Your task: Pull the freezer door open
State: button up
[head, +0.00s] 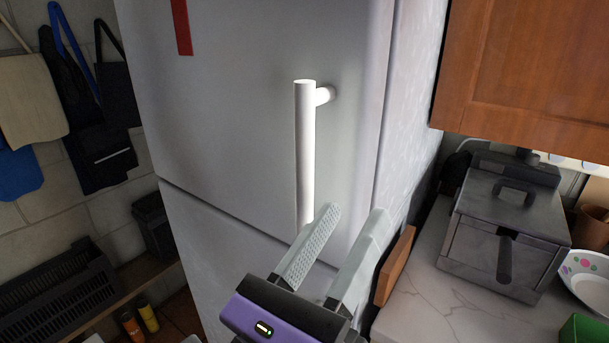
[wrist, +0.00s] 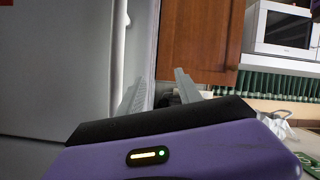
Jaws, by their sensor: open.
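The tall white fridge-freezer shows an upper door (head: 220,110) and a lower door (head: 205,245), with a seam between them; both look shut. A white vertical bar handle (head: 306,150) stands off the upper door near its right edge. My gripper (head: 353,213) is open and empty, just below and right of the handle. Its left finger overlaps the handle's lower end in the head view, hiding that end; I cannot tell whether they touch. In the wrist view, my open gripper (wrist: 158,85) points along the door's right edge, with a bright vertical strip, probably the handle, left of it.
A wooden cabinet (head: 525,70) hangs at the right. Below it, a counter (head: 440,310) holds a grey fryer (head: 510,220) and a patterned bowl (head: 590,280). A wooden board (head: 395,265) stands close right of my gripper. A black crate (head: 60,295) is at the lower left.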

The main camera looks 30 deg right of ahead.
aim_at(301, 184)
jog(key=w+a+r+m+t+y, duration=0.1)
jog(key=w+a+r+m+y, duration=0.1)
jog(key=w+a+y, duration=0.3)
jog(key=shift+p+x, duration=0.85)
jog(key=shift+x, duration=2.25)
jog(key=shift+s+d+f, duration=0.1)
jog(key=shift+s+f, duration=0.05)
jog(key=shift+s, duration=0.05)
grip_shut()
